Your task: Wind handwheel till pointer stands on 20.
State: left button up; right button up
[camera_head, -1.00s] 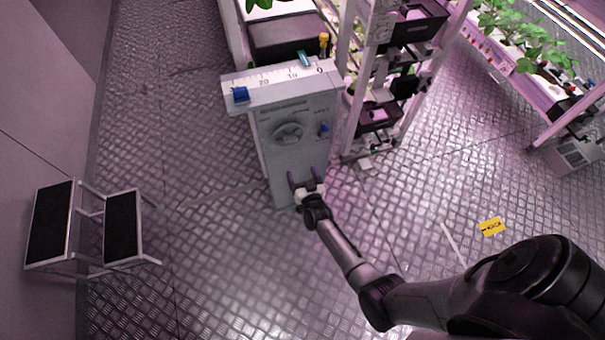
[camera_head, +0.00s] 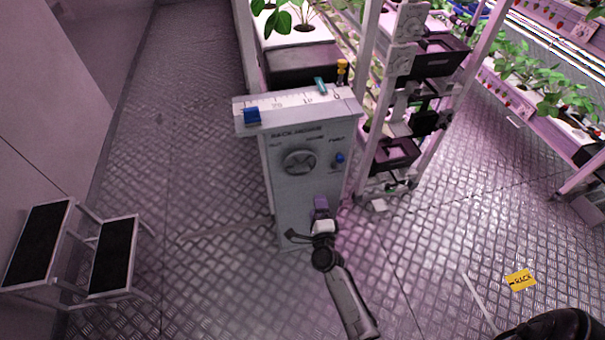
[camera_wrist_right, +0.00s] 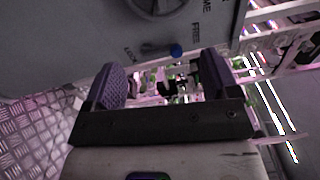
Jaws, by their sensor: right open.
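The grey cabinet (camera_head: 310,205) carries a round dark handwheel (camera_head: 299,162) on its front; part of it shows at the top of the right wrist view (camera_wrist_right: 160,5). A scale (camera_head: 290,101) runs along the cabinet's top, with 0 at the right and 20 further left. A teal pointer (camera_head: 321,86) stands between 0 and 10. A small blue-knobbed lever (camera_head: 339,158) sits right of the wheel, near the word FREE. My right gripper (camera_head: 316,209) is below the wheel, open and empty. In the right wrist view the lever's blue knob (camera_wrist_right: 176,50) appears just beyond its spread fingers.
A blue block (camera_head: 252,116) sits at the scale's left end. A yellow-topped post (camera_head: 341,72) stands behind the scale's right end. A rack with dark trays (camera_head: 393,155) is close on the right. A step stool (camera_head: 75,255) stands left; the floor between is clear.

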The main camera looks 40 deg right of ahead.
aim_at(303, 170)
jog(key=w+d+m+b, duration=0.1)
jog(key=w+m, duration=0.3)
jog(key=m, duration=0.2)
jog(key=w+d+r+m+y, duration=0.1)
jog(key=w+d+m, duration=0.1)
jog(key=w+m, duration=0.3)
jog(key=w+d+m+b, duration=0.1)
jog(key=w+m, duration=0.3)
jog(key=m, duration=0.2)
jog(key=shift+w+d+r+m+t+y+b, duration=0.2)
jog(key=shift+d+m+t+y+b, duration=0.1)
jog(key=shift+d+y, duration=0.1)
jog(key=shift+c, duration=0.5)
